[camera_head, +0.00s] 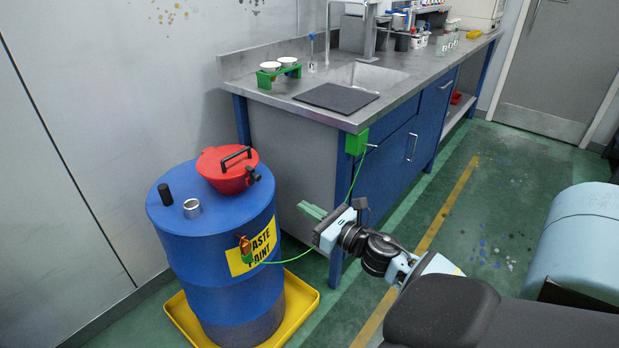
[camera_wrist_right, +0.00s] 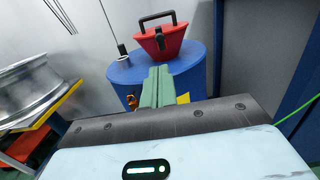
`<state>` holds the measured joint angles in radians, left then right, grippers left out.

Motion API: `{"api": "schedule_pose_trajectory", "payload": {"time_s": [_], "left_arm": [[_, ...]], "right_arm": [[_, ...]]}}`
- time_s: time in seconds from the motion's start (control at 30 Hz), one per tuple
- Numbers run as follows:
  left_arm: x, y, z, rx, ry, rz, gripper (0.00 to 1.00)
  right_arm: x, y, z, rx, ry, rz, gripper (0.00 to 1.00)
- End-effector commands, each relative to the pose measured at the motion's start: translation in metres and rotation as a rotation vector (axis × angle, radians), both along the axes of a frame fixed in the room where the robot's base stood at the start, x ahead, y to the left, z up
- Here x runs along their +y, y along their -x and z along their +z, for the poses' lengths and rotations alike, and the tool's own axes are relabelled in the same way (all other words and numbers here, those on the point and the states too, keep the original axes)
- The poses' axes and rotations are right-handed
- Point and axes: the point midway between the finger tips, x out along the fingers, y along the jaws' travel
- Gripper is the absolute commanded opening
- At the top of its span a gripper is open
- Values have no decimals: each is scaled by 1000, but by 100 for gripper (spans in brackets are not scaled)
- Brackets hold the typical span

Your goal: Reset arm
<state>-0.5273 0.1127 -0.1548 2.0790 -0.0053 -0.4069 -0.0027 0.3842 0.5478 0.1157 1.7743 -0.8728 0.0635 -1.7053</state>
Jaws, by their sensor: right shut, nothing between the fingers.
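My right gripper (camera_head: 304,208) is in mid-air, right of the blue drum (camera_head: 190,250) and in front of the bench's near end. Its green fingers are shut together with nothing between them. In the wrist view the shut fingers (camera_wrist_right: 159,72) point toward the drum (camera_wrist_right: 190,75) and the red funnel (camera_wrist_right: 158,42) on its top. The fingers look clear of the drum in the head view. My left gripper is not in view.
The drum stands in a yellow tray (camera_head: 309,298). A green cable (camera_head: 300,257) runs from an orange-and-green clamp (camera_head: 245,250) on the drum to a green box (camera_head: 356,142) on the bench (camera_head: 300,100), passing close to my right gripper. Green floor lies open beyond my arm.

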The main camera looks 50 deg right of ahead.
Motion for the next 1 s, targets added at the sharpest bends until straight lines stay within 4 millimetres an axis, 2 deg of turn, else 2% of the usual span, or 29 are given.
{"api": "schedule_pose_trajectory", "payload": {"time_s": [0.7,0.77,0.87,0.97,1.0], "left_arm": [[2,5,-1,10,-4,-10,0],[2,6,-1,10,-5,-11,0],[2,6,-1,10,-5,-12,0],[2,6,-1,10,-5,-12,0],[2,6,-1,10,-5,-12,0]], "right_arm": [[1,4,-4,8,-22,0,0],[6,10,-13,29,-77,0,0],[19,31,-45,99,-276,-11,0],[40,66,-88,205,-588,-51,0],[49,83,-106,250,-729,-78,0]]}}
